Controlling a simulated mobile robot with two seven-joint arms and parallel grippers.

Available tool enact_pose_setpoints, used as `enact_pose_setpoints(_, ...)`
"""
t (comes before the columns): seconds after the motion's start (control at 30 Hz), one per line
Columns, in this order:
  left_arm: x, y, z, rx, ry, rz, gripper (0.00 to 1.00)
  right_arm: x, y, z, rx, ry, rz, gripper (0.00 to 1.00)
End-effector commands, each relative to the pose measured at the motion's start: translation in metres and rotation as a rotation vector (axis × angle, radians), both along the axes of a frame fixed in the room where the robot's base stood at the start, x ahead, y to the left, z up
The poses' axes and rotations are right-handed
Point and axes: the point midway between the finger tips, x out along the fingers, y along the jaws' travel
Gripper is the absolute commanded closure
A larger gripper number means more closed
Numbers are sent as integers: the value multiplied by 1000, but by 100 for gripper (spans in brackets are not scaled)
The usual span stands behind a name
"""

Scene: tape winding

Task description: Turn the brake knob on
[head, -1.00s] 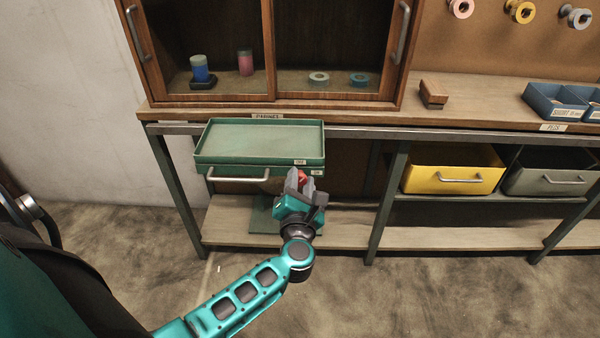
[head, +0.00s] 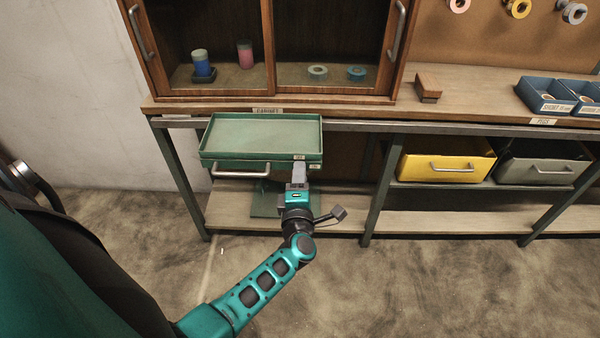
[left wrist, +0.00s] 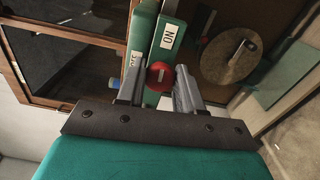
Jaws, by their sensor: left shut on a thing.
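The red brake knob (left wrist: 159,76) shows in the left wrist view, between the two grey fingers, with a small pale mark on its face. A white ON label (left wrist: 169,36) is on the green body beside it; a second label (left wrist: 135,64) is partly hidden and hard to read. My left gripper (head: 298,173) is shut on the knob at the front right corner of the green tray unit (head: 232,158). In the head view the gripper hides the knob. My right gripper is out of view.
The green unit has a front handle (head: 240,174) close left of my gripper. A bench leg (head: 378,197) stands to the right. A yellow drawer (head: 440,165) and a grey drawer (head: 540,170) are farther right. A round disc (left wrist: 231,57) shows below the unit.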

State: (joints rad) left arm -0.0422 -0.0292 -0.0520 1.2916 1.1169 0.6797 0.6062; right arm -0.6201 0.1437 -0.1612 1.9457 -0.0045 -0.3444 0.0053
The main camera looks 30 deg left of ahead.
Motion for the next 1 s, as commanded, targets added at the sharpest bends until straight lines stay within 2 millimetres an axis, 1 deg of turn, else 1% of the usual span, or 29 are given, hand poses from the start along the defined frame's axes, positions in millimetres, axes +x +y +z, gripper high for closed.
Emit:
enact_pose_setpoints(0.3, 1, 0, 1, 77, 46, 1, 95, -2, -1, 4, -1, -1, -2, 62)
enact_pose_setpoints(0.77, 1, 1, 0, 87, 51, 0, 95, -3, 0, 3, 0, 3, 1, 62)
enact_pose_setpoints(0.8, 1, 1, 0, 87, 51, 1, 61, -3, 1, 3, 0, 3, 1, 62)
enact_pose_setpoints(1.0, 0, 0, 0, 86, 51, 0, 42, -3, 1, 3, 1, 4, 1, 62)
